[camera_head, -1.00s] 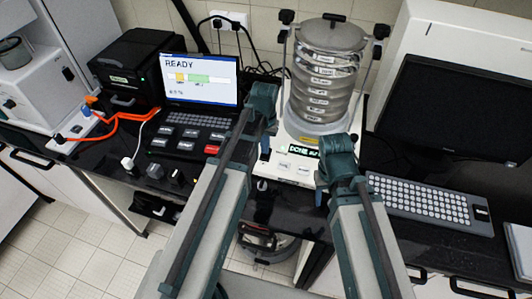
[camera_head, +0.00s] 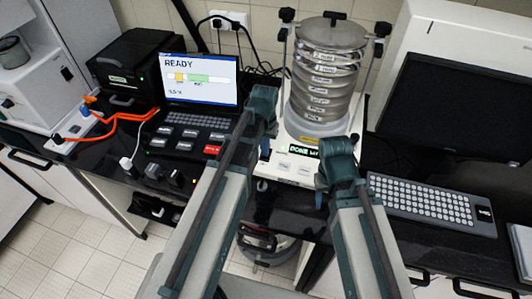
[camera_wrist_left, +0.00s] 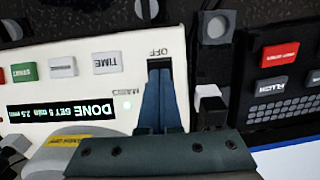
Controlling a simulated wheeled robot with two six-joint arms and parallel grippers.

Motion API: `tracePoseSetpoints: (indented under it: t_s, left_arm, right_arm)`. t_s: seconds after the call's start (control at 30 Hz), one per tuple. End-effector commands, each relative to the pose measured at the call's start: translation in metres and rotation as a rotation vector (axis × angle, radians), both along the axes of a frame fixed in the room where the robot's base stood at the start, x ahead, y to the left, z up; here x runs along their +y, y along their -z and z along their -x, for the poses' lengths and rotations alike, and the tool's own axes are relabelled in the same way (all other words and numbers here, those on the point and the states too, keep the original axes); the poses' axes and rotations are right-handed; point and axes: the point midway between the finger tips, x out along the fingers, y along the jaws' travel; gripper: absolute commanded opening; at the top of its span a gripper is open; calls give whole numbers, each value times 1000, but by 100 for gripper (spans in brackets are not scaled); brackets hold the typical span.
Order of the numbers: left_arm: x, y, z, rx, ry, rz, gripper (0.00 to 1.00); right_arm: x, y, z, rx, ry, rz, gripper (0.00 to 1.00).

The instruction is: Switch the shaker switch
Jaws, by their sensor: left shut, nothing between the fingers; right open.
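The sieve shaker (camera_head: 327,70) stands at the back with its stacked sieves on a white base (camera_head: 292,168). The base display (camera_wrist_left: 60,108) reads DONE in the left wrist view. My left gripper (camera_wrist_left: 160,105) is shut and empty, its fingertips at the black switch (camera_wrist_left: 159,64) beside the OFF label; they hide most of the switch, and I cannot tell whether they touch it. The left gripper also shows in the head view (camera_head: 265,148), at the base's left side. My right gripper (camera_head: 322,190) is open at the base's right front; its fingers are partly hidden.
A laptop (camera_head: 200,80) showing READY and a panel of labelled buttons (camera_head: 185,140) are on the left. A keyboard (camera_head: 430,205) and dark monitor (camera_head: 455,110) are on the right. The START and TIME buttons (camera_wrist_left: 106,63) are beside the switch.

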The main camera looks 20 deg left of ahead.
Motion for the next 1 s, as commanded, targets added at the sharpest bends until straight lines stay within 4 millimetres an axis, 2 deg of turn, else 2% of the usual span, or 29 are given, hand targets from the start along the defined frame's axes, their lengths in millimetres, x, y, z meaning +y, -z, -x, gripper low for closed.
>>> tracePoseSetpoints:
  t_s: [0.27, 1.0]
  left_arm:
    - [0, -9, 0, 0, 0, 0, 0]
    - [0, -66, 0, 0, 0, 0, 0]
  right_arm:
    - [0, -9, 0, 0, -1, 0, 50]
    - [0, -66, 0, 0, 7, -1, 50]
